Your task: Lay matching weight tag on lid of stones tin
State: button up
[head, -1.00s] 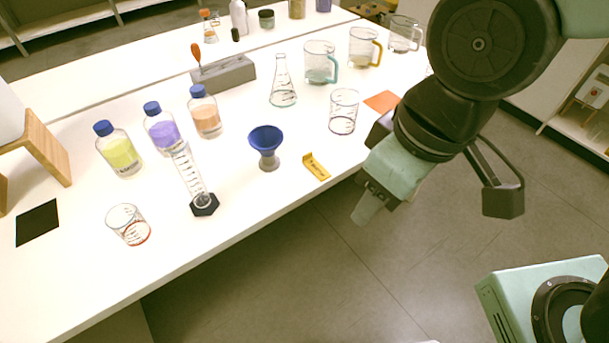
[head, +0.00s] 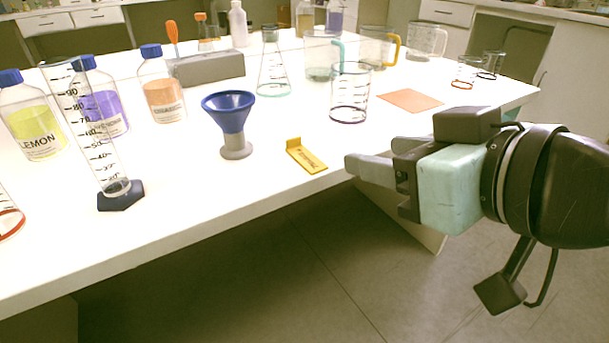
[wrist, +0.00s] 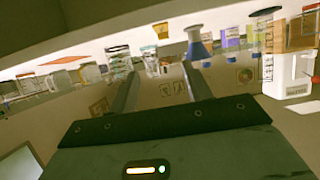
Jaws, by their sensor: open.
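A small yellow tag (head: 306,156) with a raised end and small unreadable marks lies on the white bench near its front edge. It appears as a small yellow piece (wrist: 161,30) at the top of the wrist view. My gripper (head: 352,168) is open and empty at the bench's front edge, right of the yellow tag and apart from it. Its fingers point left in the head view. Both fingers show apart in the wrist view (wrist: 162,85). I cannot make out a stones tin in the current views.
A blue funnel (head: 230,115) on a grey stand is left of the tag. A beaker (head: 350,100) and an orange mat (head: 411,100) are behind it. A measuring cylinder (head: 105,150), labelled bottles (head: 160,95), a flask (head: 272,70) and a grey block (head: 208,68) crowd the bench (head: 190,190).

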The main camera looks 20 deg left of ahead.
jog(key=p, duration=1.3)
send_near(294, 140)
jog(key=shift+w+a+f+b, duration=0.5)
jog(key=shift+w+f, duration=0.15)
jog(key=shift+w, duration=0.2)
jog(key=shift+a+b+x, duration=0.2)
jog(key=shift+b+x, duration=0.1)
jog(key=shift+x, duration=2.65)
jog(key=shift+s+r, duration=0.1)
jog(key=shift+s, duration=0.05)
jog(key=c, duration=1.1)
